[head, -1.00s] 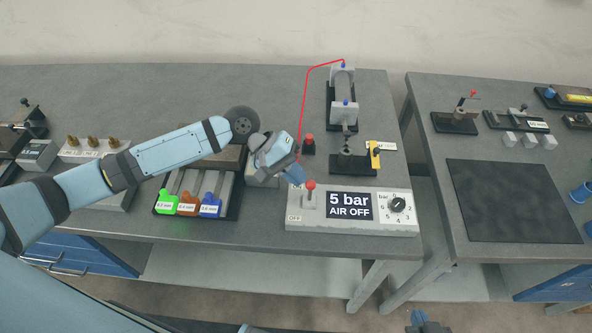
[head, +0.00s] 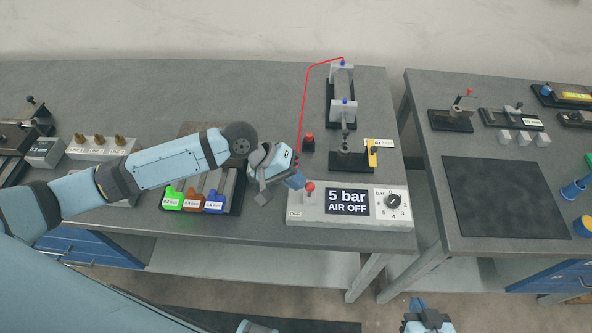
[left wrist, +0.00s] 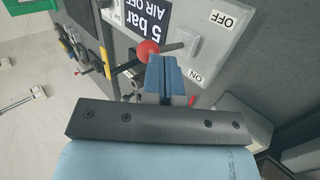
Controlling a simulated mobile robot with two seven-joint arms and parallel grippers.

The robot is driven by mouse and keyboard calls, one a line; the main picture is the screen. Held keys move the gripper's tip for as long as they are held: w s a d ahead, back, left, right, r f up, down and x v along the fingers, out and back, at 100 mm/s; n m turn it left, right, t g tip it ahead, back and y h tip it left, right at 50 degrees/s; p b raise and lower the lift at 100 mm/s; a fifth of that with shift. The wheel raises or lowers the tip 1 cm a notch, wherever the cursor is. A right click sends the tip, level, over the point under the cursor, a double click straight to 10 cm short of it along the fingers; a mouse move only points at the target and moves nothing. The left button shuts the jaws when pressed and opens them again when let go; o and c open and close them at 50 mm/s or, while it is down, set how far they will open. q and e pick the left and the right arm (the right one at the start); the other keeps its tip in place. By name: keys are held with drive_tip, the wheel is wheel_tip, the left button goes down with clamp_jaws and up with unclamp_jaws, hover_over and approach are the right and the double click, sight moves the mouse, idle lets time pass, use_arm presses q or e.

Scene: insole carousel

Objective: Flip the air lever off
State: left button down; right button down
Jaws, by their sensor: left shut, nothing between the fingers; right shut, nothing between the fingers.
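The air lever (head: 310,189), with a red ball knob, stands on the left part of the light grey air panel (head: 375,219). The panel's display (head: 347,202) reads "5 bar AIR OFF". My left gripper (head: 298,181) is shut and empty, just left of and behind the knob. In the left wrist view, its closed blue fingers (left wrist: 164,72) are close to the red knob (left wrist: 148,50); I cannot tell whether they touch. The lever's plate there carries OFF and ON labels. My right gripper (head: 428,314) is shut and empty at the bottom edge, away from the table.
A pressure dial (head: 393,200) sits on the panel's right side. A red button (head: 308,143) and a black fixture with a yellow handle (head: 352,160) stand behind the panel. A tray (head: 237,205) with green, brown and blue tabbed pieces lies to the left.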

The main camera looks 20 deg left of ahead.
use_arm(q)
drive_tip(key=shift+s+d+m+t+p, duration=0.25)
drive_tip(key=shift+s+t+p, duration=0.4)
drive_tip(key=shift+p, duration=0.35)
drive_tip(key=shift+s+p, duration=0.2)
drive_tip(key=shift+p, duration=0.15)
drive_tip(key=shift+s+f, duration=0.15)
drive_tip(key=shift+f, duration=0.05)
